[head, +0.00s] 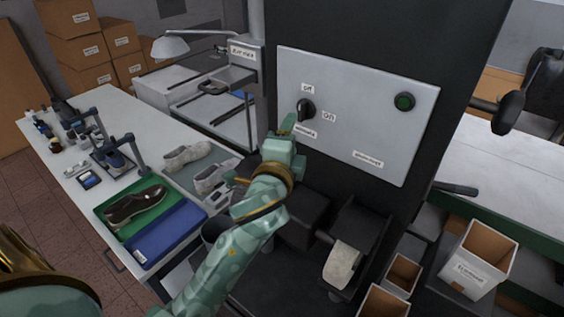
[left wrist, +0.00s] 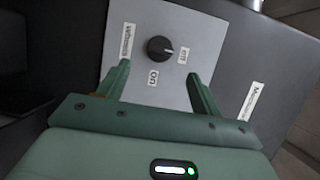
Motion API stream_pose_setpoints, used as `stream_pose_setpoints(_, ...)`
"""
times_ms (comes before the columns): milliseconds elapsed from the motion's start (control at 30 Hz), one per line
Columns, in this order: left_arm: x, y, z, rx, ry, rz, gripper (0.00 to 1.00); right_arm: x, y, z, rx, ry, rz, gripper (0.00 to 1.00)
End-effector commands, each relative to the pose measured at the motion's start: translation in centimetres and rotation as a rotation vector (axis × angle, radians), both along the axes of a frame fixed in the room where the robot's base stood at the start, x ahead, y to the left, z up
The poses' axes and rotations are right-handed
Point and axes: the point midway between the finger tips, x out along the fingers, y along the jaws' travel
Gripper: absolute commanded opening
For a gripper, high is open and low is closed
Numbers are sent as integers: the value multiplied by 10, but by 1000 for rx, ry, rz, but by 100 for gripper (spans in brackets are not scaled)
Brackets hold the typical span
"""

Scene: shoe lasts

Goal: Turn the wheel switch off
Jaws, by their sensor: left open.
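The wheel switch is a round black knob (head: 306,109) on a pale panel (head: 350,80). An "Off" label (head: 308,88) is above it and an "On" label (head: 329,116) to its right. The knob also shows in the left wrist view (left wrist: 160,48), its white mark pointing towards the "Off" label (left wrist: 183,55). My left gripper (head: 288,127) is just below and left of the knob in the head view. In the left wrist view its fingers (left wrist: 158,70) are open and empty, apart from the knob, which appears beyond the fingertips. My right gripper is not in view.
A round green button (head: 404,101) is at the panel's upper right. A long white bench (head: 65,150) on the left bears shoe lasts, a green tray (head: 112,216) and a blue tray (head: 150,243). A black machine with a pale roll (head: 341,263) and open boxes (head: 478,256) are below and right.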

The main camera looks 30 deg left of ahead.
Motion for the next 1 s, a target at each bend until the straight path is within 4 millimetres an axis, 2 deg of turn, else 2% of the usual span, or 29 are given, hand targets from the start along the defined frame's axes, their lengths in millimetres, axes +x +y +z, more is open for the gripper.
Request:
stream_pose_setpoints(100,-29,-8,-3,-3,0,-1,65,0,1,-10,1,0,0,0)
stream_pose_setpoints(200,-47,-12,-2,-2,1,-1,65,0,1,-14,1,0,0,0)
stream_pose_setpoints(333,-61,-16,-1,-1,2,-1,65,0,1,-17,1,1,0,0)
stream_pose_setpoints(500,-67,-17,0,-1,1,1,65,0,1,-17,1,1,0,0)
stream_pose_setpoints(900,-66,-17,0,-1,1,0,65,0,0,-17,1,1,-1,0)
stream_pose_setpoints(1000,-68,-14,-9,-22,25,6,65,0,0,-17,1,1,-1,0)
